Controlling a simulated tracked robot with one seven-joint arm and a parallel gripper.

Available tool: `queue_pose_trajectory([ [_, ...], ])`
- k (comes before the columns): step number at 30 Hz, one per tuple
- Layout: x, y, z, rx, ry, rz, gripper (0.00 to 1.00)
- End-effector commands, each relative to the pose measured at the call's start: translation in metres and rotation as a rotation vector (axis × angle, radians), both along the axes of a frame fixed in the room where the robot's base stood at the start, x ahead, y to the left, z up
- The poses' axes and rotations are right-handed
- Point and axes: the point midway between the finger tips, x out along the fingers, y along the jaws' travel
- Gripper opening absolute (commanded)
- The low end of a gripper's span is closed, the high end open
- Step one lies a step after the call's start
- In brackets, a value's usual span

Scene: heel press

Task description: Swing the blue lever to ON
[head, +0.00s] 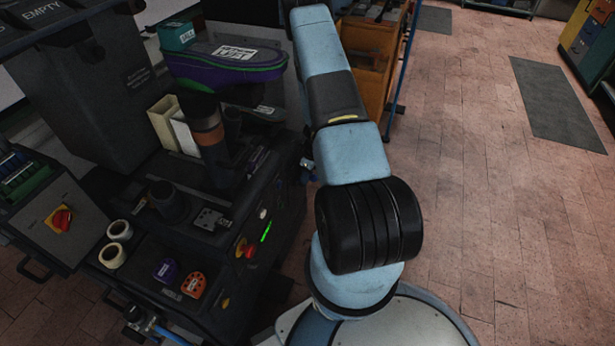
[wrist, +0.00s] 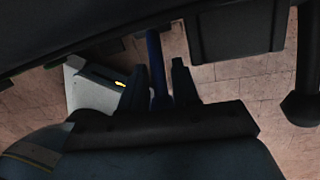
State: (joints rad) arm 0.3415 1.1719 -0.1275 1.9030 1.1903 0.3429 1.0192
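The blue lever (wrist: 157,62) shows in the wrist view as a dark blue bar running down from the dark machine edge. Its lower end lies between the two dark fingers of my gripper (wrist: 159,82), one finger on each side. The fingers stand apart, with little or no gap to the lever; I cannot tell whether they press on it. In the head view my gripper is out of sight. No ON mark is readable.
An orange cabinet (head: 370,60) stands behind.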

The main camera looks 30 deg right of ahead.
Motion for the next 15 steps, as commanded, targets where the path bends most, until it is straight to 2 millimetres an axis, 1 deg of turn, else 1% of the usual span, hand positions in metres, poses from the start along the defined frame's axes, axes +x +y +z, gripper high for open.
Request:
queue_pose_trajectory([
  [1,-0.0004,0.0002,-0.0003,0.001,0.001,0.000,0.35],
  [3,-0.0006,0.0003,-0.0004,0.001,0.001,0.000,0.42],
  [11,-0.0008,0.0004,0.0005,0.002,0.001,0.000,0.42],
  [15,-0.0003,-0.0013,0.0091,0.002,0.000,0.001,0.42],
])
